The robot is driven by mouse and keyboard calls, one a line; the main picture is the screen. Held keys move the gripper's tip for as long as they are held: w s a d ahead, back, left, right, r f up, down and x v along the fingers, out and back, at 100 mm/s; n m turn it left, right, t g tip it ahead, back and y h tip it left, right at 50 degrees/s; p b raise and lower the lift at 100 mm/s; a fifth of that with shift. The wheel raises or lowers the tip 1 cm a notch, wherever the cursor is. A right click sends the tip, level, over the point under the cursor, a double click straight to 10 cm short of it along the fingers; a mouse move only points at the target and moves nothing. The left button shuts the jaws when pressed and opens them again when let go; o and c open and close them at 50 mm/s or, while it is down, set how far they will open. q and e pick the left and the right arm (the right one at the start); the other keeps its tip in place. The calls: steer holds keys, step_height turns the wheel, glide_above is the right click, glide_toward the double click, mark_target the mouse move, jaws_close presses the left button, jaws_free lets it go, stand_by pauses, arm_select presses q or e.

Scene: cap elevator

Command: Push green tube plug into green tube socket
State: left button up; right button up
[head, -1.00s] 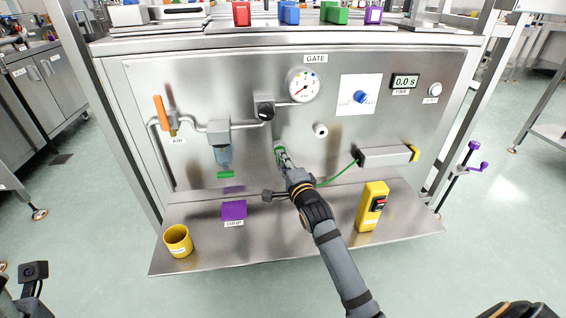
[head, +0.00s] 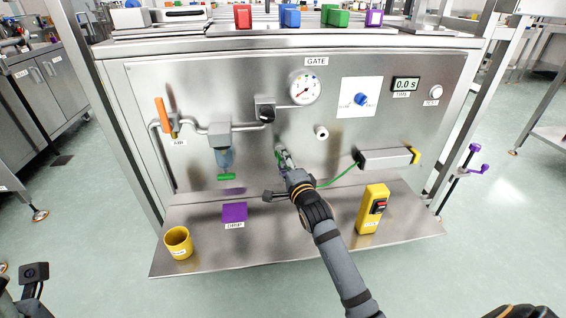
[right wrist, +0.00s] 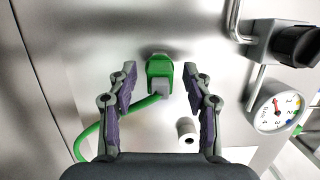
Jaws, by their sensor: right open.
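The green plug (right wrist: 160,78) is at the steel panel in the right wrist view, with its green tube (right wrist: 146,102) bending off to the left. The green socket (right wrist: 158,56) shows as a rim just beyond the plug. The two look in contact, but I cannot tell how deep the plug sits. My right gripper (right wrist: 163,75) is open, one finger on each side of the plug, with gaps between fingers and plug. In the head view the right gripper (head: 283,158) partly hides the plug. My left gripper's fingers are not in view.
A white round port (head: 321,132) sticks out to the right of the gripper. A grey box (head: 385,158) holds the tube's other end.

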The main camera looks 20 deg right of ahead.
mark_target(285, 166)
steer(key=shift+s+a+p, duration=0.15)
steer(key=shift+s+p, duration=1.15)
steer(key=shift+s, duration=2.2)
